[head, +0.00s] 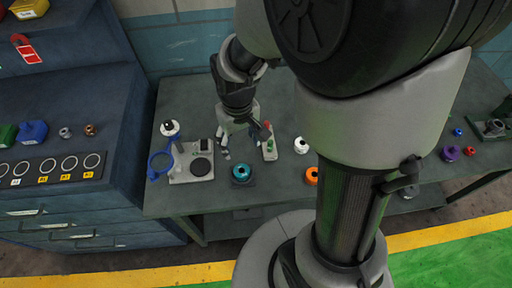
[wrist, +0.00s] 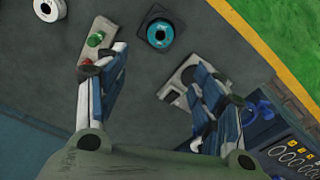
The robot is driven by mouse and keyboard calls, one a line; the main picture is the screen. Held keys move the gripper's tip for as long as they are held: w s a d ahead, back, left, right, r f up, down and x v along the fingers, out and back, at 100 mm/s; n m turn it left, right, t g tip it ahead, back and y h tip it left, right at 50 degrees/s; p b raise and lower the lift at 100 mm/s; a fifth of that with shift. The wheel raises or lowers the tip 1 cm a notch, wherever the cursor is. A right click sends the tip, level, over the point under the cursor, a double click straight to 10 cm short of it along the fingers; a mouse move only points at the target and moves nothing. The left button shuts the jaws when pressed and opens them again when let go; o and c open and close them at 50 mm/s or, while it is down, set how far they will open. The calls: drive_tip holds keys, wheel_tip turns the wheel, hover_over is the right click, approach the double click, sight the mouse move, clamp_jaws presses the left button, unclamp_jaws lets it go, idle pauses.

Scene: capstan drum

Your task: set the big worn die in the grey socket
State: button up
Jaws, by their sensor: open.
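My gripper (head: 238,138) is open and empty above the worktable, with its fingers spread; they also show in the wrist view (wrist: 160,62). A teal ring-shaped piece (head: 241,171) sits on a dark grey square base (head: 242,182), in front of my gripper in the head view. In the wrist view the teal ring (wrist: 160,34) and its base (wrist: 178,13) lie beyond the gap between the fingers. I cannot tell for sure which piece is the big worn die. Two small nut-like pieces, one grey (head: 65,132) and one brownish (head: 90,130), stand on the left cabinet. The grey socket is not clearly identifiable.
A light grey plate (head: 178,175) with a dark disc and a blue ring (head: 153,172) lie left on the table. A button panel (head: 269,154), a white spool (head: 301,146) and an orange piece (head: 311,175) lie right. My column hides part of the table.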

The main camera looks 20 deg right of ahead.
drive_tip(key=s+r+t, duration=0.3)
drive_tip(key=s+r, duration=1.1)
drive_tip(key=r, duration=0.2)
drive_tip(key=shift+m+t, duration=0.4)
drive_tip(key=shift+s, duration=0.1)
